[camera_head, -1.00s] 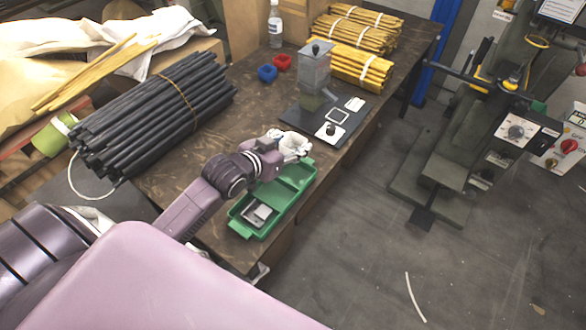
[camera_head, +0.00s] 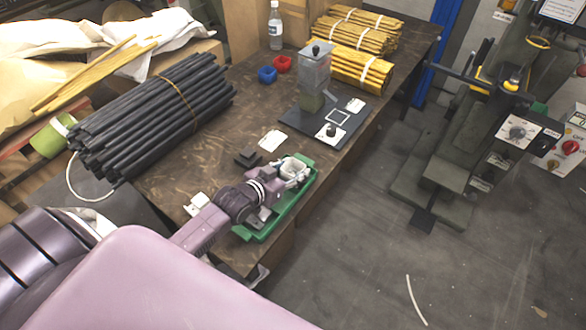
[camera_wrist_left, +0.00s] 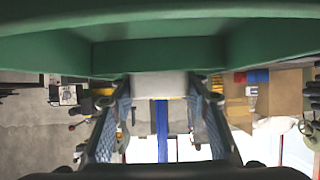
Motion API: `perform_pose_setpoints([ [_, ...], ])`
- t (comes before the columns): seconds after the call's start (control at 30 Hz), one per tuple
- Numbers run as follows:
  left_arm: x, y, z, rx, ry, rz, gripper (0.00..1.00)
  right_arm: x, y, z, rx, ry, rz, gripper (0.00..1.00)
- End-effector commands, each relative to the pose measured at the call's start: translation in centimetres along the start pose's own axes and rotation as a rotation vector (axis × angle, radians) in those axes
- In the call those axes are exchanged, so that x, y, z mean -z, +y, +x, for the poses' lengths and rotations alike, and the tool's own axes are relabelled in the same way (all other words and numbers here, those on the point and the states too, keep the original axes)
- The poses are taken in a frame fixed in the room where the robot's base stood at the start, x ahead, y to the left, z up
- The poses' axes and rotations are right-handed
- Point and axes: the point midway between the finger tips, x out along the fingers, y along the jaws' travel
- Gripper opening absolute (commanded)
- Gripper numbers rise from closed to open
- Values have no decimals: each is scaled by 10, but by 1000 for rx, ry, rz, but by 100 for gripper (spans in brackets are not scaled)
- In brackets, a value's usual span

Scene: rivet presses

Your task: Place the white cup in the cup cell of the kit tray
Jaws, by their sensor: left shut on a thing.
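The green kit tray (camera_head: 303,203) lies along the table's right edge; my left arm hides part of it. My left gripper (camera_head: 288,174) is over the tray's far compartment, shut on the white cup (camera_head: 295,167). The cup appears upright and sits low, near the tray's far end; I cannot tell whether it touches the floor of the cell. In the left wrist view, a pale part of the cup (camera_wrist_left: 160,84) shows between the two fingers, close to the green tray wall (camera_wrist_left: 158,52). My right gripper is not in view.
A black block (camera_head: 248,157) and a white card (camera_head: 272,140) lie left of the tray. A black rod bundle (camera_head: 150,130) lies at left.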

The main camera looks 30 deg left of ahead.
Motion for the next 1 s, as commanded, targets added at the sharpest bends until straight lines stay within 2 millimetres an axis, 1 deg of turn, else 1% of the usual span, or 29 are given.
perform_pose_setpoints([
  [0.03,-2,0,1,0,-1,0,19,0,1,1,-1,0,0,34],
  [0.07,-1,0,0,0,0,0,46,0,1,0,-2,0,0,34],
  [0.2,-1,0,0,0,-1,0,60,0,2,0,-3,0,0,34],
  [0.47,0,0,0,0,0,0,60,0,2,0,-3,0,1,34],
  [0.57,0,0,-5,0,-1,0,60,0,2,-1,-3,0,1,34],
  [0.67,0,0,-18,0,-1,1,60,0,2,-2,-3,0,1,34],
  [1.0,-1,0,-84,0,-3,1,60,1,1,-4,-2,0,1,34],
])
